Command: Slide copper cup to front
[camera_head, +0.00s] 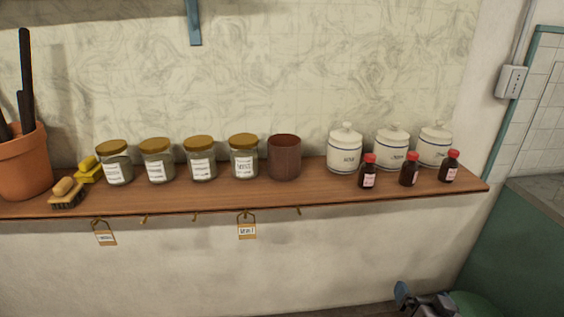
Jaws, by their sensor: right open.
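The copper cup (284,160) is a reddish-brown, open-topped cup. It stands upright on the wooden shelf (250,195), between the row of glass jars and the white canisters, set back from the shelf's front edge. My right gripper (404,294) shows at the bottom right of the head view, well below the shelf and apart from the cup. It is open and only partly in frame. My left gripper is not in view.
Several gold-lidded jars (243,158) stand left of the cup. White lidded canisters (345,151) and small red-capped bottles (368,171) stand to its right. A terracotta pot (24,165) and brush (68,194) are at the left. The shelf before the cup is clear.

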